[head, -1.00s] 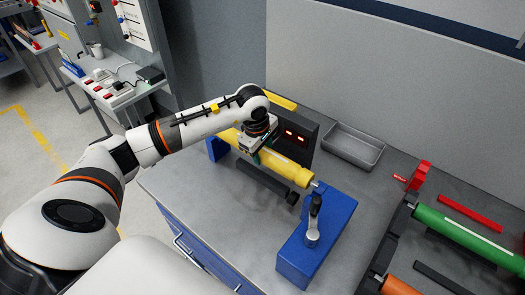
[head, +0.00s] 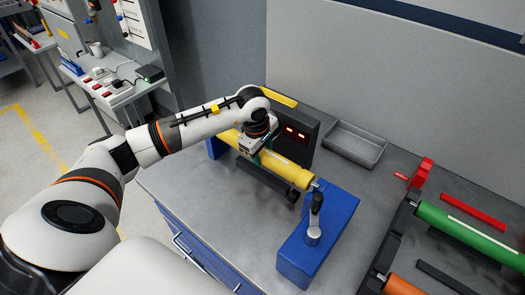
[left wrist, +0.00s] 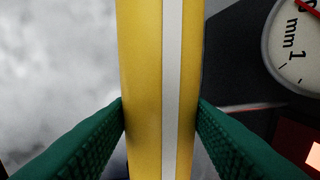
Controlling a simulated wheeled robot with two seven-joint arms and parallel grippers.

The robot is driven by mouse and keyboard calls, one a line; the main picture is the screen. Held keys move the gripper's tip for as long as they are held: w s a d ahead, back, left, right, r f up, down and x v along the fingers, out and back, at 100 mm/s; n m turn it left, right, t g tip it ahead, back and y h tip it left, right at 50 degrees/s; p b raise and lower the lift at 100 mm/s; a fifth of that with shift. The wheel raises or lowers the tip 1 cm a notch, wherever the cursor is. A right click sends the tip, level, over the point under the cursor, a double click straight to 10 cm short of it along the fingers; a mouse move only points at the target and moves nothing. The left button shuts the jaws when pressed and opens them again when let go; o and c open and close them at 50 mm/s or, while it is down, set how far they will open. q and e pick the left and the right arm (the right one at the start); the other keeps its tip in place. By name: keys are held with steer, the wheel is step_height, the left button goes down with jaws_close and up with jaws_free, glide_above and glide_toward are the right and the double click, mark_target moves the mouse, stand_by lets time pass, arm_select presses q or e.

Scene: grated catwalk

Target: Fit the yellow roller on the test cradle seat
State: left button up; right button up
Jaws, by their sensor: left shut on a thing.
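The yellow roller (head: 285,168) lies lengthwise over the test cradle, between a blue block (head: 216,148) at its far left end and a larger blue block (head: 318,232) with a grey lever at its near right end. I cannot tell whether its ends touch the seats. My left gripper (head: 256,155) is shut around the roller's middle from above. In the left wrist view, the green finger pads (left wrist: 162,125) press on both sides of the yellow roller (left wrist: 142,70), which shows a pale stripe. My right gripper is not in view.
A dark panel with red digits (head: 302,140) stands behind the roller; a dial gauge (left wrist: 298,45) shows in the wrist view. A grey tray (head: 354,145) sits behind. At right, a rack holds a green roller (head: 470,235) and an orange roller (head: 398,286).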

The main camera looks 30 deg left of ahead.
arm_select(q)
steer(key=shift+f+b, duration=1.2)
steer(key=shift+f, duration=0.15)
steer(key=o, duration=1.9)
steer(key=shift+r+p, duration=2.15)
steer(key=shift+r, duration=1.85)
steer(key=shift+s, duration=0.1)
